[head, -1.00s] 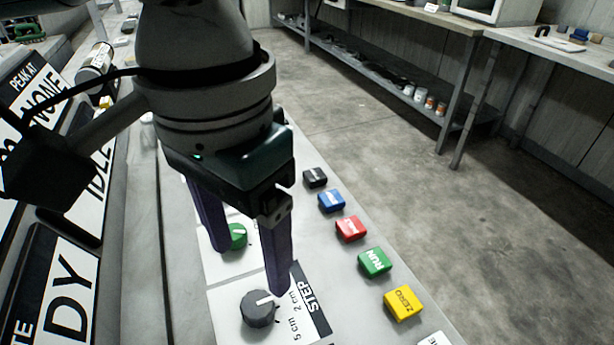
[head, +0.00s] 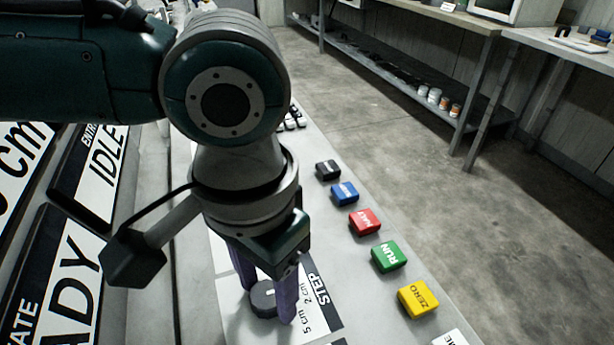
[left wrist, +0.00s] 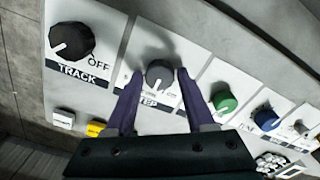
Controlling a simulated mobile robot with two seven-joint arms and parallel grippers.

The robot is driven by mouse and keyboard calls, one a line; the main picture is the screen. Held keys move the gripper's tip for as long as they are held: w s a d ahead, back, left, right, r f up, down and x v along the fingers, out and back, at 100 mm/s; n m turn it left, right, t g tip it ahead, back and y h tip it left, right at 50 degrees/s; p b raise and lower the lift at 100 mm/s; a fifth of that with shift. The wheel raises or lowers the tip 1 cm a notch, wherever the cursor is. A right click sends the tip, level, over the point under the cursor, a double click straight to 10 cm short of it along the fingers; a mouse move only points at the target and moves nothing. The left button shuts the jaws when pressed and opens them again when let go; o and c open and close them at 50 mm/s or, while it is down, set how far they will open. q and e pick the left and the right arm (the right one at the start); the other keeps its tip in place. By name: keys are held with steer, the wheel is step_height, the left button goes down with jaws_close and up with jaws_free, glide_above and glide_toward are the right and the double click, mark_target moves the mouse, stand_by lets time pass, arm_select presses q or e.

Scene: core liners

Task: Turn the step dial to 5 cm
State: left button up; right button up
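The step dial (head: 261,304) is a dark grey round knob with a white pointer line, on a white panel labelled STEP, with 2 cm and 5 cm marks beside it. My left gripper (head: 267,302) is down over it, with one purple finger on each side. In the left wrist view the dial (left wrist: 159,75) sits between the two fingertips (left wrist: 160,72), with narrow gaps that look clear of its sides. Its pointer slants down and slightly left there. The exact mark it points at is partly hidden by the fingers. My right gripper is not in view.
Beside the dial are a black TRACK knob (left wrist: 71,40), a green knob (left wrist: 224,101) and a blue knob (left wrist: 266,119). A row of buttons includes ZERO (head: 418,299), RUN (head: 391,257) and HALT (head: 364,221). Large sign displays (head: 62,270) stand at the left.

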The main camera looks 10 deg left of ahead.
arm_select(q)
jaws_close()
stand_by(0.3)
steer(key=shift+r+m+p, duration=0.15)
steer(key=shift+m+p, duration=0.45)
steer(key=shift+p, duration=0.1)
steer(key=shift+m+p, duration=0.85)
steer(key=shift+m, duration=0.25)
steer(key=m+p, duration=0.1)
steer(key=m, duration=0.2)
steer(key=shift+d+p, duration=0.1)
steer(key=shift+p, duration=0.2)
steer(key=shift+m+p, duration=0.35)
steer(key=shift+m, duration=0.85)
